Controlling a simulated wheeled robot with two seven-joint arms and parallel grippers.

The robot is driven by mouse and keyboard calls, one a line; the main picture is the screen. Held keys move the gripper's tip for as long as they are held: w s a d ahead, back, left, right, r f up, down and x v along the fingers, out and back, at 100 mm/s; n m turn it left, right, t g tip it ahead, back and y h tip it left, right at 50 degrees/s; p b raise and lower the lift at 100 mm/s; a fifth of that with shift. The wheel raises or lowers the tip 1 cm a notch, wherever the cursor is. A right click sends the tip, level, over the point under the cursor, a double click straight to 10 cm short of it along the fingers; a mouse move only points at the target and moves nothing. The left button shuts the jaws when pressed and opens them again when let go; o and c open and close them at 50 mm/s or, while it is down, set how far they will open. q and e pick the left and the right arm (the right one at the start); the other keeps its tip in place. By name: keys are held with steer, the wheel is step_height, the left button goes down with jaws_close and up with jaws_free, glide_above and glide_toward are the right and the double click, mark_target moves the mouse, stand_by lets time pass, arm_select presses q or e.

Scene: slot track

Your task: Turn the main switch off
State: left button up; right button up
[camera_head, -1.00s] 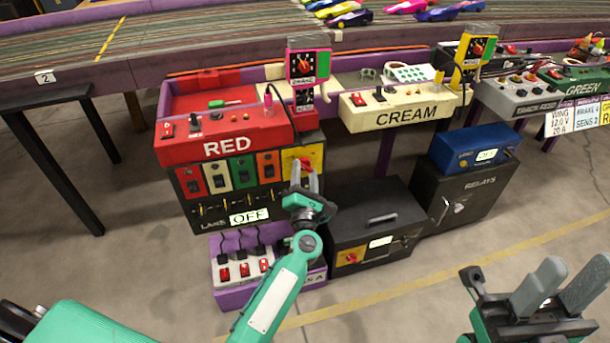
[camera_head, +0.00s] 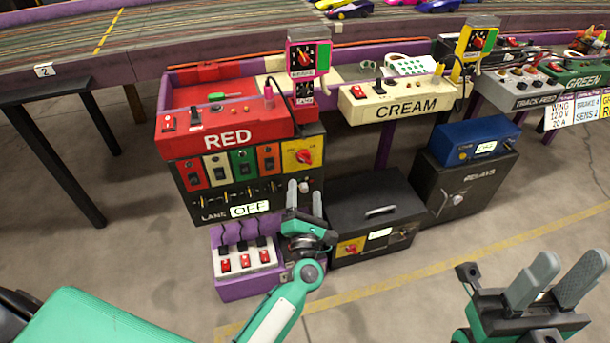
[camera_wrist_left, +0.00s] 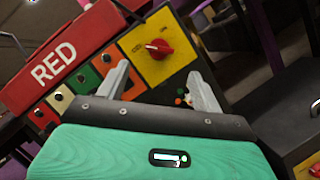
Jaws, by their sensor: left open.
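A red rotary knob (camera_head: 305,157) sits on a yellow plate (camera_head: 290,163) at the right of the black switch panel under the box marked RED. In the left wrist view the knob (camera_wrist_left: 159,48) shows clearly, with a white mark towards its left side. My left gripper (camera_head: 304,189) is open and empty, just below the plate and apart from the knob. In its wrist view the fingertips (camera_wrist_left: 158,70) stand either side of the plate's lower part. My right gripper (camera_head: 571,270) is open and empty at the lower right.
A black box (camera_head: 375,205) with another red knob on yellow (camera_head: 350,248) stands right of my left gripper. A purple unit (camera_head: 240,289) with red switches is below left. Floor in front is clear.

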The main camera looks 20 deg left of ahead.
arm_select(q)
steer(key=v, duration=0.5)
steer(key=shift+s+d+f, duration=0.1)
steer(key=shift+s, duration=0.2)
